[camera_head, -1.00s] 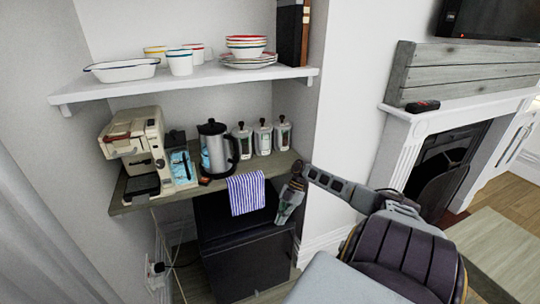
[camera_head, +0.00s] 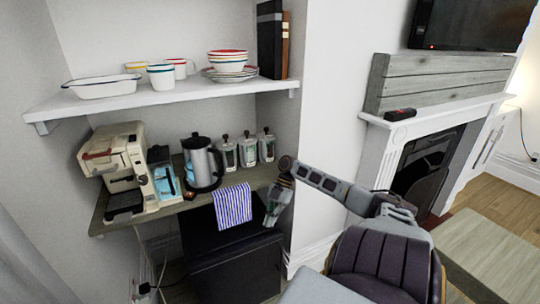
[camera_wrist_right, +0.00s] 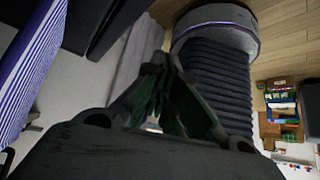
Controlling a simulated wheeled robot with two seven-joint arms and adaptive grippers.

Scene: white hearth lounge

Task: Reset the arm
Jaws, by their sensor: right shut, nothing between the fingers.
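My right arm comes in from the lower right of the head view. Its gripper (camera_head: 272,213) points down in front of the dark cabinet, to the right of the striped towel. In the right wrist view the fingers of this gripper (camera_wrist_right: 152,125) are closed together with nothing held between them. My left gripper is not in view.
A wooden counter (camera_head: 165,207) holds a coffee machine (camera_head: 112,160), a kettle (camera_head: 200,160) and several glass jars. A blue-striped towel (camera_head: 233,205) hangs over its front edge. The white shelf (camera_head: 130,97) above carries dishes. A fireplace (camera_head: 385,150) stands at right.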

